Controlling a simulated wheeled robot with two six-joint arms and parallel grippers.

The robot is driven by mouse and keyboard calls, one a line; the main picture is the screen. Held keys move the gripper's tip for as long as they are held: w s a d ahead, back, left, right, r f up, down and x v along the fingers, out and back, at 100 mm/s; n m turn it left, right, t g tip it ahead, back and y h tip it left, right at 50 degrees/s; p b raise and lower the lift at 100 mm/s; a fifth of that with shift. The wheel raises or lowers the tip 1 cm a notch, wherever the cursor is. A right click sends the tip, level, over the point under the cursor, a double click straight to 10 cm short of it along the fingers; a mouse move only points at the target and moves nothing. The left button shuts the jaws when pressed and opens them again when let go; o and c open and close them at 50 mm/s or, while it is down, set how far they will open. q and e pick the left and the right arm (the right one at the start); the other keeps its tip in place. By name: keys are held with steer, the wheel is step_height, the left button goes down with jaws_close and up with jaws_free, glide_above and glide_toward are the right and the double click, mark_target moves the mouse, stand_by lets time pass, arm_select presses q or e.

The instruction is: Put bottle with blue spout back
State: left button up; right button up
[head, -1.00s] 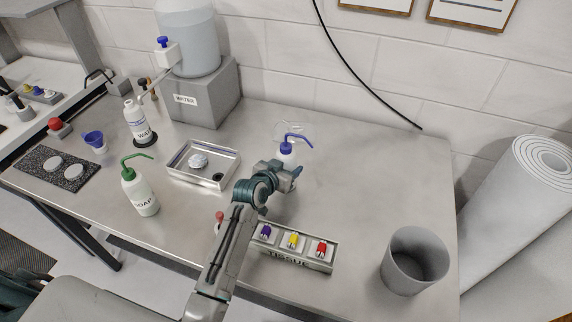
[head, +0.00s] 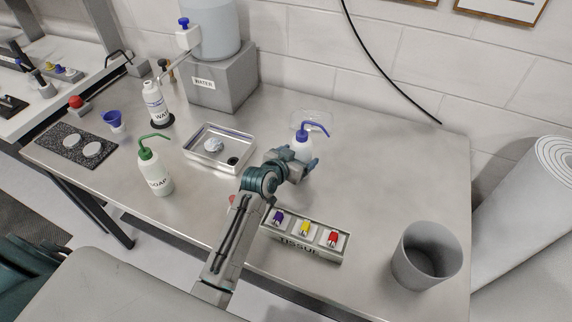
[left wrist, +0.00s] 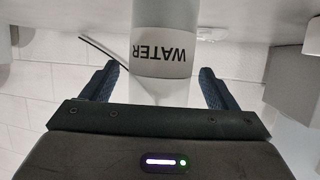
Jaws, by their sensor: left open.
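The bottle with the blue spout (head: 302,145) stands on the metal table right of centre in the head view. Its blue cap and bent spout show, but its lower part is hidden behind my left gripper (head: 295,165). In the left wrist view, a white bottle body (left wrist: 164,40) with an upside-down WATER label lies between the fingers of my open left gripper (left wrist: 158,75). I see gaps on both sides of it. Behind the bottle in the head view is a faint round outline (head: 318,117) on the table. My right gripper is not in view.
A metal tray (head: 240,152), a green-spout SOAP bottle (head: 156,180) and another WATER bottle (head: 155,100) stand to the left. The table right of the bottle is clear.

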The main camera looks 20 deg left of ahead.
arm_select(q)
steer(key=b+v, duration=0.2)
steer(key=v, duration=0.8)
